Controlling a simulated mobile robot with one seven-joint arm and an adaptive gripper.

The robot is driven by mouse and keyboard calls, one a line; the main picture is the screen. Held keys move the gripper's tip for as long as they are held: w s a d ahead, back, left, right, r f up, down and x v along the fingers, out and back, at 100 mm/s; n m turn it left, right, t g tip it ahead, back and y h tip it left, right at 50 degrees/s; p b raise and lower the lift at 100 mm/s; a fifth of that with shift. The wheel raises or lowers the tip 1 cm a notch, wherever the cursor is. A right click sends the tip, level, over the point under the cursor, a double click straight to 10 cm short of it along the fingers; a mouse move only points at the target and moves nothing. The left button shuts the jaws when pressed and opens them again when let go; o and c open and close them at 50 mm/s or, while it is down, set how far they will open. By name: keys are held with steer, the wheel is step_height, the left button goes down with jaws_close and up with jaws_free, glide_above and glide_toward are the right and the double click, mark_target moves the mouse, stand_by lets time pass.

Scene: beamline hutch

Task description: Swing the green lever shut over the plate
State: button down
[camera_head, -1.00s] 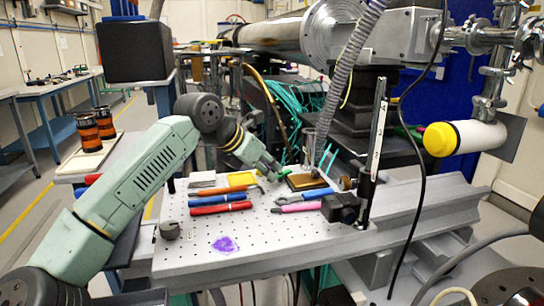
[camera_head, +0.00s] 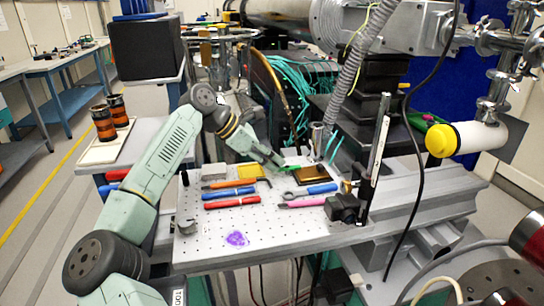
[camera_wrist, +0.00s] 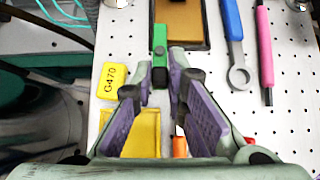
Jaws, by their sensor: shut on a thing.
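The green lever (camera_wrist: 159,55) is a narrow bar pointing away from my gripper (camera_wrist: 160,78) in the wrist view. The purple-padded fingers are closed on its near end. The plate (camera_wrist: 182,20) is brown-gold in a dark frame, just beyond the fingertips. The lever lies along the plate's left edge, not across its middle. In the head view, my gripper (camera_head: 279,165) is at the left side of the plate (camera_head: 313,173), with a little of the green lever (camera_head: 291,168) showing. The lever's pivot cannot be made out.
A perforated board (camera_head: 270,246) carries blue and red tools (camera_head: 232,202) in front, and a blue wrench (camera_wrist: 234,40) and pink tool (camera_wrist: 264,45) right of the plate. A yellow G470 tag (camera_wrist: 108,80) is left of the lever.

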steer(key=c, duration=1.6)
jaws_free()
steer(key=v, duration=1.2)
